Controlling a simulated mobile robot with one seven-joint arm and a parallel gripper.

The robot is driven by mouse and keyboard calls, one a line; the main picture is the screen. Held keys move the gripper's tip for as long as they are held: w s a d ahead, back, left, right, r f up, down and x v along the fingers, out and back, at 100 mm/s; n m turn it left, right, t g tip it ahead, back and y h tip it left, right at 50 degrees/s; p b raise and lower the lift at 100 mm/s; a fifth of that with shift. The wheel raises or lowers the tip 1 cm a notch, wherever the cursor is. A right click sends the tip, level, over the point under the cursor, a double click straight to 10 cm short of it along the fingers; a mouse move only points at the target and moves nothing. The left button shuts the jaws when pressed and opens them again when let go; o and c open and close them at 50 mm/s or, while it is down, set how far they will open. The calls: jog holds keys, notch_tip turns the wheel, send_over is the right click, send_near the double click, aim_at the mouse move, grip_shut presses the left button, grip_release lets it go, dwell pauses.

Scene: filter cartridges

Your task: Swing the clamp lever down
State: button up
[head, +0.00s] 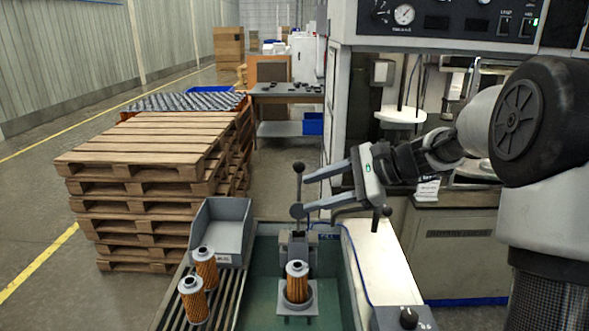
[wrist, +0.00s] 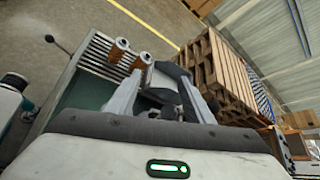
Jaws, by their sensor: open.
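The clamp lever (head: 298,188) stands upright on its clamp base (head: 297,240) in the head view, with a black ball knob (head: 298,168) on top. A filter cartridge (head: 297,284) with orange pleats stands upright in a grey holder (head: 297,308) in front of the clamp. My gripper (head: 304,196) reaches in from the right, its two fingers apart and their tips at the lever's height. It is open. I cannot tell whether the tips touch the lever. In the wrist view the gripper (wrist: 158,92) also shows both fingers spread.
Two more cartridges (head: 205,268) (head: 193,300) stand on a slatted rack (head: 228,296) at the left. A grey bin (head: 221,225) sits behind them. Stacked pallets (head: 135,170) stand further left. A white ledge (head: 375,250) borders the green tray (head: 338,285) on the right.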

jog(key=w+d+f+m+t+y, duration=0.2)
jog(key=w+d+m, duration=0.2)
jog(key=w, duration=0.2)
jog(key=w+d+f+m+t+y, duration=0.1)
jog(key=w+d+m+t+y, duration=0.1)
jog(key=w+d+m+t, duration=0.3)
jog(key=w+a+g, duration=0.1)
jog(key=w+a, duration=0.4)
jog(key=a, duration=0.3)
jog(key=w+a+n+g, duration=0.1)
jog(key=w+a, duration=0.3)
jog(key=a, duration=0.4)
jog(key=shift+w+a+f+n+p, duration=0.2)
jog(key=shift+w+a+n+p, duration=0.1)
jog(key=shift+w+p, duration=0.05)
grip_shut()
